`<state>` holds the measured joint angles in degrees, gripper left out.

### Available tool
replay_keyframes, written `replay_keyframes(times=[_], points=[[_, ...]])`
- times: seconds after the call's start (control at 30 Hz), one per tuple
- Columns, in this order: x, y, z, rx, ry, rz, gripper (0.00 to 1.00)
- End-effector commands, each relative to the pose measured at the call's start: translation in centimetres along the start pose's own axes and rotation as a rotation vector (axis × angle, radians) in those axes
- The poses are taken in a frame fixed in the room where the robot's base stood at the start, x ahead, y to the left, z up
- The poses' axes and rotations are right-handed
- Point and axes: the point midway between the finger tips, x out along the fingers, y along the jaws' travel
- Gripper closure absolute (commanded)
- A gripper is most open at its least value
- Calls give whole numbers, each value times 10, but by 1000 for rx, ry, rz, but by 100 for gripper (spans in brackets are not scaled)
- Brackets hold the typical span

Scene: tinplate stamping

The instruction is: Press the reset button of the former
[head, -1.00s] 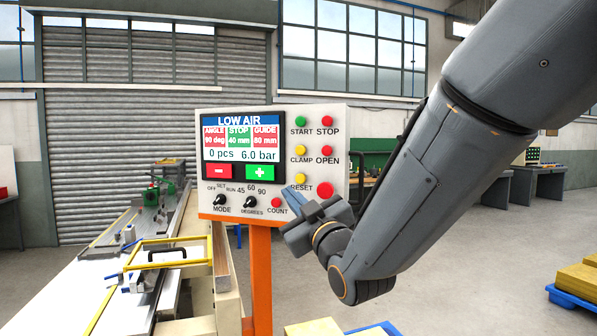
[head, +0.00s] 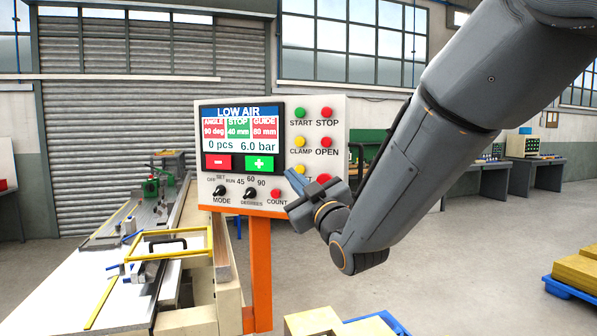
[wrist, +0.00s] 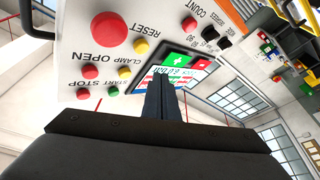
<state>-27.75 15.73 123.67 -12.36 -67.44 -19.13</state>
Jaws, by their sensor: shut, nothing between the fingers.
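The former's control panel (head: 228,196) is a white box on an orange post. Its screen (head: 243,140) reads LOW AIR, 0 pcs and 6.0 bar. The yellow reset button (head: 299,171) is low on the panel's right part, just above my gripper, which covers its label. In the wrist view the yellow reset button (wrist: 141,46) shows clear of the fingers, beside the upside-down word RESET. My gripper (head: 293,178) is shut and empty, in front of the panel's lower right. In the wrist view its fingertips (wrist: 160,82) appear over the screen's edge; contact cannot be told.
A large red button (wrist: 109,28) sits beside the reset button. The yellow clamp button (head: 299,142) is above, and the red count button (head: 277,194) is below left. The long machine bed (head: 100,285) runs along the left. Floor at right is open before a blue pallet (head: 572,289).

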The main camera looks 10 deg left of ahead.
Motion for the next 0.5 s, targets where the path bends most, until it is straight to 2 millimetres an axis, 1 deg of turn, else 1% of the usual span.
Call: replay_keyframes(times=[0.03, 0.2, 0.33, 0.5], points=[[5, 4, 5, -1, -1, 1, 100], [17, 12, 14, 0, 0, 1, 100], [23, 16, 18, -1, 1, 0, 100], [25, 18, 19, -1, -1, 0, 100]])
